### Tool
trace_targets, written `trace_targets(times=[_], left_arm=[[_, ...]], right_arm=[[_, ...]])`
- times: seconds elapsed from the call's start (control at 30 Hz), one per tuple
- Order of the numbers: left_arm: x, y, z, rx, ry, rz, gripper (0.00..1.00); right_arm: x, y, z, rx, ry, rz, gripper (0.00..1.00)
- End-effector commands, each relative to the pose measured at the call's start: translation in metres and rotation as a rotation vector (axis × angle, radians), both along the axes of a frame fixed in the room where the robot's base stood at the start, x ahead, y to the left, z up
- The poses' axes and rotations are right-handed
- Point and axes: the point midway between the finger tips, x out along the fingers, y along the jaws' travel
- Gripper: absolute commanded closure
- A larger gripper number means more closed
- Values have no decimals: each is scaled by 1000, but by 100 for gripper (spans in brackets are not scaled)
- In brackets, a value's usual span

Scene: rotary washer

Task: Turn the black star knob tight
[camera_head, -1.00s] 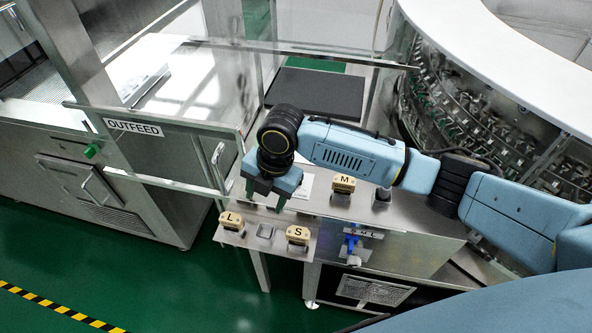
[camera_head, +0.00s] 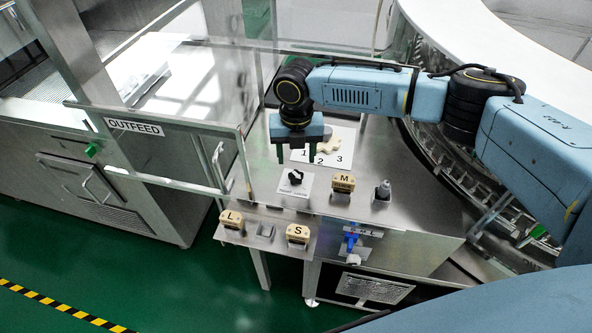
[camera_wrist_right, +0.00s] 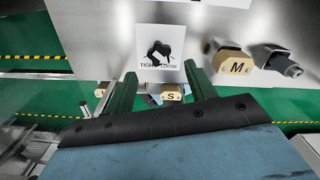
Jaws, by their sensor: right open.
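The black star knob (camera_head: 295,177) sits on a white label plate on the steel table. In the right wrist view the knob (camera_wrist_right: 160,52) shows above the words TIGHT and LOOSE on its plate (camera_wrist_right: 148,73). My right gripper (camera_head: 296,155) points down, open and empty, just behind the knob in the head view and apart from it. In the wrist view its two green fingers (camera_wrist_right: 160,72) stand wide apart, with the knob ahead between their lines. My left gripper is not in view.
Blocks marked M (camera_head: 343,183), L (camera_head: 232,220) and S (camera_head: 298,233) stand near the knob. A grey fitting (camera_head: 383,190) is to the right. A numbered white sheet (camera_head: 338,159) with a tan piece lies behind. A clear guard door (camera_head: 170,150) is at left.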

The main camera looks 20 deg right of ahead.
Motion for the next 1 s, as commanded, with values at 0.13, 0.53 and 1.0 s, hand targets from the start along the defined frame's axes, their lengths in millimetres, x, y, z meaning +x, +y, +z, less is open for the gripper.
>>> trace_targets(times=[0.13,0.53,1.0], left_arm=[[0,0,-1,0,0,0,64],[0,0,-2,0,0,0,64],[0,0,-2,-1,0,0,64]], right_arm=[[-1,0,-31,-1,2,0,45],[0,0,-66,0,0,0,45],[0,0,-66,1,-1,0,77]])
